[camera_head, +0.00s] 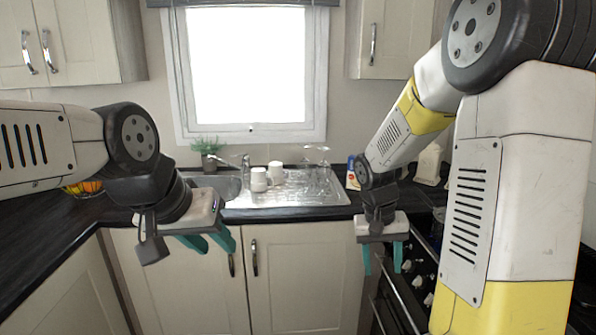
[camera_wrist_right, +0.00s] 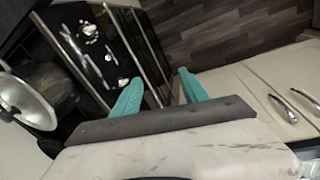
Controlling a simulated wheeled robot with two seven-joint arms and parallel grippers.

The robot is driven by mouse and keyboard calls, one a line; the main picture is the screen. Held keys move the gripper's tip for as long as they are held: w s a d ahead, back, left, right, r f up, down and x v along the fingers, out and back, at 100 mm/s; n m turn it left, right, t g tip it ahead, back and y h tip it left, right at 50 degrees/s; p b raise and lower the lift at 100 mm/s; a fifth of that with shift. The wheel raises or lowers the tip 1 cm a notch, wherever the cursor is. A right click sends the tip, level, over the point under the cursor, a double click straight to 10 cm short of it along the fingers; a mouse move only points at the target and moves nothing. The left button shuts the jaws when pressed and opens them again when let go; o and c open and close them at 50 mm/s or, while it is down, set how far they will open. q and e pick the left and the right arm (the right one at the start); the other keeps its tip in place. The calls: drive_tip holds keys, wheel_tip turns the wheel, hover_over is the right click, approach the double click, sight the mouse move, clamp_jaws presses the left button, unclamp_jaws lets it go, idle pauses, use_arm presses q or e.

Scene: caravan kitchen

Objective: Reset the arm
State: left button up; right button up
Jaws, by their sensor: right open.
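My right gripper (camera_head: 383,260) hangs pointing down in front of the counter, near the oven front at the right. Its two teal fingers are apart with nothing between them. In the right wrist view my right gripper (camera_wrist_right: 157,90) also shows its fingers spread and empty, above the floor beside the oven and cabinet doors. My left gripper (camera_head: 207,243) is at the left, in front of the cabinet below the sink, tilted downward. Its teal fingers show a small gap, and no object is seen between them.
Two white mugs (camera_head: 266,178) and upturned glasses stand on the sink's drainboard (camera_head: 300,196). A potted plant (camera_head: 208,152) is beside the faucet. Fruit (camera_head: 86,187) lies at the left. The oven (camera_head: 400,290) with its knobs is close to my right gripper. Cabinet doors (camera_head: 290,290) stand below the counter.

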drive_tip(key=s+a+r+n+t+y, duration=0.1)
drive_tip(key=s+a+r+t+y, duration=0.1)
drive_tip(key=s+r, duration=0.4)
drive_tip(key=s+a+r+n+t+y, duration=0.1)
drive_tip(key=s+a+r+t+y, duration=0.1)
drive_tip(key=s+r, duration=0.5)
wheel_tip(320, 180, up, 2)
drive_tip(key=shift+s+a+r+t, duration=0.25)
drive_tip(key=shift+a+t, duration=0.55)
drive_tip(key=shift+t, duration=0.2)
